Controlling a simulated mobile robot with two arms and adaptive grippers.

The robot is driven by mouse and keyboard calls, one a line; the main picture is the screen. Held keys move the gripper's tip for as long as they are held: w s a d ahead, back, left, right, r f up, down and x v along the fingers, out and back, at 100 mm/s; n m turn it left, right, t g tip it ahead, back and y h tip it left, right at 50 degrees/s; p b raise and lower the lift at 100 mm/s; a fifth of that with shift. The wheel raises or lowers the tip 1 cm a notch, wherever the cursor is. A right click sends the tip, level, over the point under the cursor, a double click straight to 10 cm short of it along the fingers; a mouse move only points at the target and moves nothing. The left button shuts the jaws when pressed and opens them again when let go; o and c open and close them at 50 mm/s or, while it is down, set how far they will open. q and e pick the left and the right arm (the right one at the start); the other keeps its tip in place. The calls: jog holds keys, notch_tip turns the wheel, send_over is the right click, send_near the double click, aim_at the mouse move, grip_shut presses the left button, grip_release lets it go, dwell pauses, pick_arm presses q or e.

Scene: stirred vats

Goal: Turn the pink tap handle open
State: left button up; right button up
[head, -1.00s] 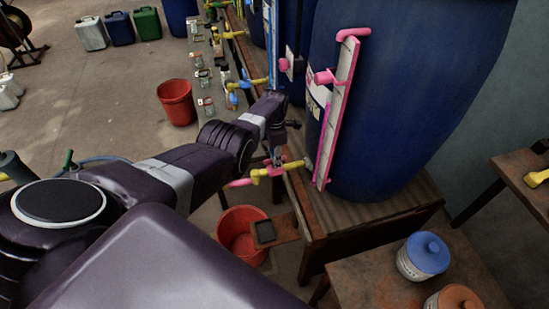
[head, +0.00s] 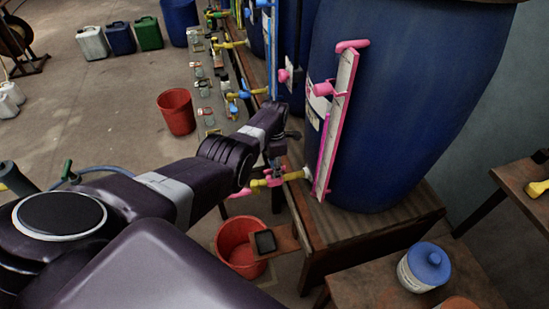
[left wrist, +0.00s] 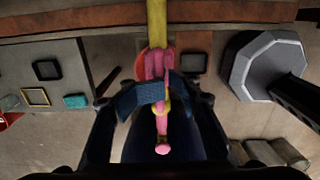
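The pink tap handle (left wrist: 157,62) shows in the left wrist view, at the end of a yellow pipe (left wrist: 156,20). In the head view the yellow tap (head: 292,176) sticks out low from the big blue vat (head: 400,110), with a pink spout end (head: 240,193). My left gripper (head: 274,174) is at this tap. In the left wrist view its blue finger pads (left wrist: 150,97) come in from both sides and look closed on the pink handle. The fingers partly hide the handle. My right gripper is not in view.
A red bucket (head: 237,240) stands below the tap, next to a small shelf with a dark square (head: 265,241). A pink gauge (head: 335,125) stands upright close to the tap. More taps line the bench beyond. A blue-lidded jar (head: 425,267) stands on the near table.

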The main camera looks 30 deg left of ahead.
pick_arm(q)
jog(key=shift+w+r, duration=0.1)
jog(key=shift+r, duration=0.55)
notch_tip(320, 180, up, 10)
dwell(0.4)
